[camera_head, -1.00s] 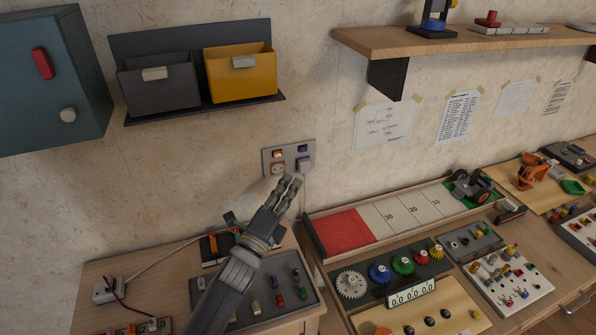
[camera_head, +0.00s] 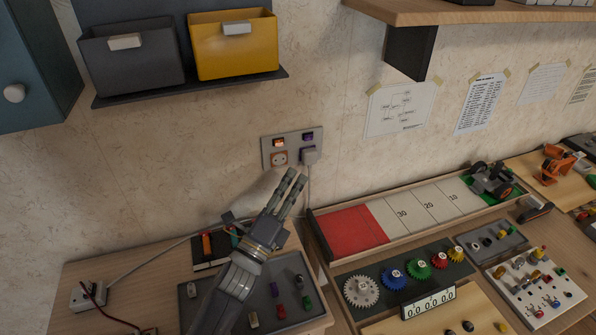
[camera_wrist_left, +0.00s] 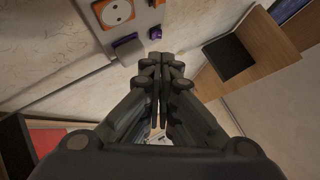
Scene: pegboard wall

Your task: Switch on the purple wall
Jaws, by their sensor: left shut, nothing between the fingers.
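A grey wall panel (camera_head: 293,134) carries an orange socket (camera_head: 279,158) at lower left with a glowing orange switch (camera_head: 279,143) above it. A purple switch (camera_head: 308,137) at upper right looks dark. Below it a pale plug (camera_head: 310,156) with a cable covers the purple socket. My left gripper (camera_head: 297,175) is shut and empty, its fingertips pointing up just below the panel in the head view. Contact cannot be told. My right gripper is not in view.
Grey (camera_head: 135,65) and yellow (camera_head: 235,48) wall bins hang at upper left. A wooden shelf (camera_head: 450,12) juts out at upper right. A tray (camera_head: 316,300) of small parts lies under my left arm. The wall around the panel is mostly bare.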

